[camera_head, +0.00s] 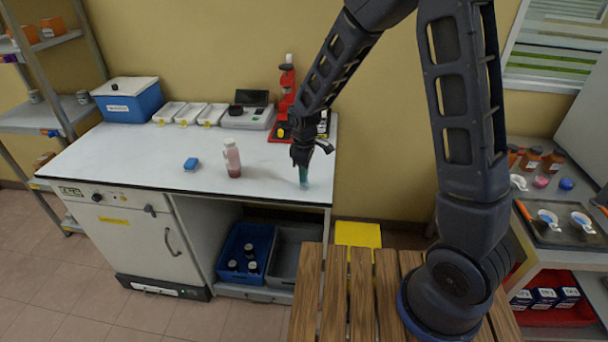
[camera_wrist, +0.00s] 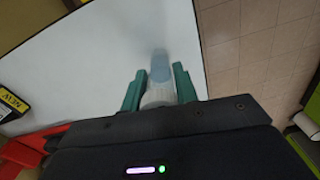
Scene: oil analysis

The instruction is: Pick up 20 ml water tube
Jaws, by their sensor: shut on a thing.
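My gripper (camera_head: 303,170) is over the right front part of the white table. Its green fingers are shut on a clear tube with pale blue contents, the water tube (camera_wrist: 161,68). In the wrist view the tube sits between the two fingers of my gripper (camera_wrist: 159,84), over the table's edge area. In the head view the tube is small and mostly hidden by the fingers, so I cannot tell whether its bottom touches the table.
White trays (camera_head: 188,113), a scale (camera_head: 247,118) and a red device (camera_head: 287,85) line the back. The table's right edge is close.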

